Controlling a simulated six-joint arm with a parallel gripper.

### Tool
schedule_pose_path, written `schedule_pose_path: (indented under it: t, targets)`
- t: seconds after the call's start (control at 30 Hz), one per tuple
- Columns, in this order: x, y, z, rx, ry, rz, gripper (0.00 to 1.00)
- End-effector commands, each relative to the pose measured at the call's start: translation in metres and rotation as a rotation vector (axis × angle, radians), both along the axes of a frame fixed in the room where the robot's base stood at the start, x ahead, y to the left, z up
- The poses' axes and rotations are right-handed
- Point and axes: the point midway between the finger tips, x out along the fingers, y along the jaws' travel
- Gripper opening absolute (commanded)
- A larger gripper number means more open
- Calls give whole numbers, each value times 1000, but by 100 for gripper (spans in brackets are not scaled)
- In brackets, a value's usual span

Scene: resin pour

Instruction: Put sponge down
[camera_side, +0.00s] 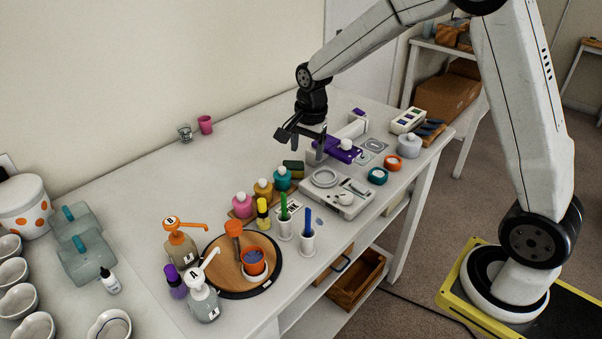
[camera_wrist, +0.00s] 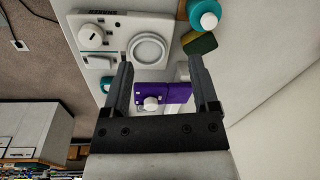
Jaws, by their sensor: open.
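The sponge (camera_side: 297,169), dark green with a yellow-brown side, rests on the white table (camera_side: 245,150) beside the teal bottle (camera_side: 282,179). In the wrist view the sponge (camera_wrist: 201,44) lies beyond the right fingertip, beside the teal-and-white bottle (camera_wrist: 204,14). My gripper (camera_side: 302,144) is open and above the table, behind the sponge and apart from it. In the wrist view its two fingers (camera_wrist: 161,68) are spread with nothing held between them. The purple piece with a white knob (camera_wrist: 178,92) shows past the gap.
A white device with a round ring (camera_side: 341,195) stands in front of the sponge. Pink (camera_side: 242,205) and ochre (camera_side: 263,190) bottles line up to its left. The purple piece (camera_side: 330,149) is right of my gripper.

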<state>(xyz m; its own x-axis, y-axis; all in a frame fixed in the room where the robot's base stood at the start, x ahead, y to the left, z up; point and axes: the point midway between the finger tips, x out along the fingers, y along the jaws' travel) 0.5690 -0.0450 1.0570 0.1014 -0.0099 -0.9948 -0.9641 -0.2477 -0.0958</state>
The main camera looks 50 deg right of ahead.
Motion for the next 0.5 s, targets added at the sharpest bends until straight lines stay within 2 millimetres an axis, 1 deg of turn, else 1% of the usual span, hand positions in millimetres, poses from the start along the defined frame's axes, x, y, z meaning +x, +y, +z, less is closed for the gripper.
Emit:
schedule_pose_path:
  t: [0.03, 0.27, 0.5]
  targets:
    - [-11, 4, 1, -8, -7, 78, 77]
    - [-59, 20, -3, -56, -41, 456, 77]
    - [-113, 34, -10, -120, -73, 851, 77]
